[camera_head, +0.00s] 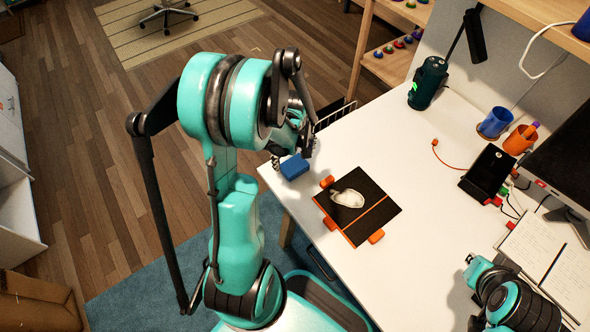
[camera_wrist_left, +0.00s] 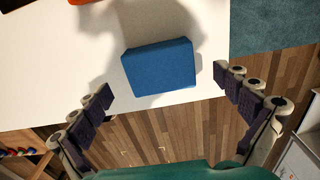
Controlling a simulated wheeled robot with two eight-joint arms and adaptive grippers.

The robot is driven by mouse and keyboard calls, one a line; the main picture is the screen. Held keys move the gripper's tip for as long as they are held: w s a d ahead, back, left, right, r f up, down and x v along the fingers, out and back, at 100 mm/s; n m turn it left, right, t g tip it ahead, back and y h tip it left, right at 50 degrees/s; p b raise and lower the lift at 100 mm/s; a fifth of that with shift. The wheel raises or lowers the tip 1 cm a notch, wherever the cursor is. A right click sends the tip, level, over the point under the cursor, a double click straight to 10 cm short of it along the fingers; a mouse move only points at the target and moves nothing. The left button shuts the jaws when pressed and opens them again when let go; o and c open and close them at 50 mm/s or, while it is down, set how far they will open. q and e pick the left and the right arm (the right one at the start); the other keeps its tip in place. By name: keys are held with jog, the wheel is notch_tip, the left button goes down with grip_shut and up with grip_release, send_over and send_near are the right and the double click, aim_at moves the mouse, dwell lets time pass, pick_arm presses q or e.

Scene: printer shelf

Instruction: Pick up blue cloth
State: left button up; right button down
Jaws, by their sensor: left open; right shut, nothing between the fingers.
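The blue cloth (camera_head: 294,167) is a folded, block-like piece lying on the white desk at its near left corner. In the left wrist view the cloth (camera_wrist_left: 160,67) lies close to the desk edge, with wooden floor beyond. My left gripper (camera_head: 298,143) is above and beside the cloth. In the left wrist view its fingers (camera_wrist_left: 164,84) are spread wide on either side of the cloth with nothing between them. My right gripper (camera_head: 477,272) is low at the right over the desk, empty and shut; its fingertips are hard to make out.
A black mat (camera_head: 374,193) with orange clips and a white object (camera_head: 347,198) lies right of the cloth. A green device (camera_head: 428,83), blue cup (camera_head: 494,122), orange cup (camera_head: 520,140), black box (camera_head: 487,172) and open notebook (camera_head: 548,255) occupy the desk. The desk's middle is clear.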

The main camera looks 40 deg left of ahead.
aim_at(295, 166)
pick_arm(q)
notch_tip(295, 166, down, 2)
jog(key=shift+a, duration=0.1)
jog(key=shift+r, duration=0.15)
jog(key=shift+c, duration=0.3)
jog(key=c, duration=1)
jog(key=shift+r, duration=0.1)
jog(key=shift+r, duration=0.35)
jog(key=r, duration=0.1)
jog(key=r+p, duration=0.2)
jog(key=r, duration=0.1)
jog(key=shift+d, duration=0.3)
jog(key=s+d+r+p, duration=0.2)
jog(key=d+r+p, duration=0.2)
jog(key=d, duration=0.7)
notch_tip(295, 166, up, 2)
jog(key=shift+r, duration=0.1)
jog(key=shift+s, duration=0.1)
